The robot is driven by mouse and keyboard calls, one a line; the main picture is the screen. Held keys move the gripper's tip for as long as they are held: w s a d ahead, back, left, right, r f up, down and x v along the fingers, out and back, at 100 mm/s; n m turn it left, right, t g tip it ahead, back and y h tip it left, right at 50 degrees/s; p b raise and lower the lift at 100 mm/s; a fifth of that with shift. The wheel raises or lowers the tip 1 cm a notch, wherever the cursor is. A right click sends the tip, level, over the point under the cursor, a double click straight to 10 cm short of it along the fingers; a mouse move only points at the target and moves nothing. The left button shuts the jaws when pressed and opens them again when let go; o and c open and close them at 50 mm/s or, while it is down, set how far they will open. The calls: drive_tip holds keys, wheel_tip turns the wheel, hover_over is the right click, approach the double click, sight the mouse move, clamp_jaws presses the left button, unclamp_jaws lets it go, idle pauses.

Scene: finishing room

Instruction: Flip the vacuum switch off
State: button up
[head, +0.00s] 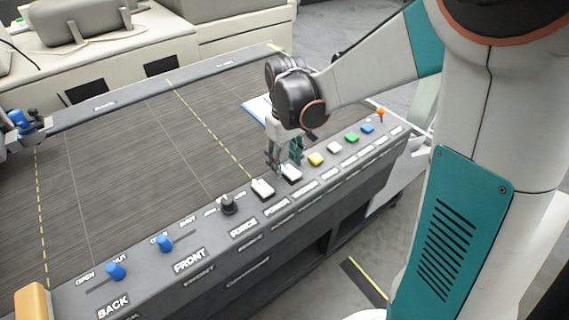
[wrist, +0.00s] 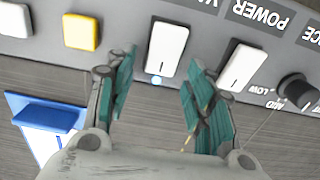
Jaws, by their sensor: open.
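The vacuum switch (wrist: 168,45) is a white rocker in a dark frame. In the wrist view it is at top centre, beside a label cut off after its "V". In the head view the same rocker (head: 291,174) is the right one of two, just below my fingers. My gripper (head: 284,158) points down over the panel's far edge, with its teal fingers apart and empty. In the wrist view, my gripper's tips (wrist: 161,62) lie either side of the rocker's near end. I cannot tell whether they touch the panel, or the rocker's position.
The power rocker (wrist: 242,66) is close beside my right-hand finger in the wrist view, with a black knob (wrist: 297,90) beyond. A yellow button (head: 315,159) is on the other side. A blue object (wrist: 45,115) lies on the dark slatted bed (head: 130,140). Blue sliders (head: 116,270) are farther left.

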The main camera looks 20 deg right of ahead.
drive_tip(key=shift+f, duration=0.4)
drive_tip(key=shift+c, duration=0.3)
drive_tip(key=c, duration=1)
drive_tip(key=shift+s, duration=0.1)
drive_tip(key=shift+s+d+r+t+y+p, duration=0.1)
drive_tip(key=shift+s+r+t+y+p, duration=0.1)
drive_tip(key=shift+t, duration=0.25)
drive_tip(key=shift+s+r+t+y+p, duration=0.1)
drive_tip(key=shift+t+p, duration=0.1)
drive_tip(key=shift+t, duration=0.25)
drive_tip(key=shift+s+t+y, duration=0.1)
drive_tip(key=shift+t+y, duration=0.2)
drive_tip(key=shift+t, duration=0.6)
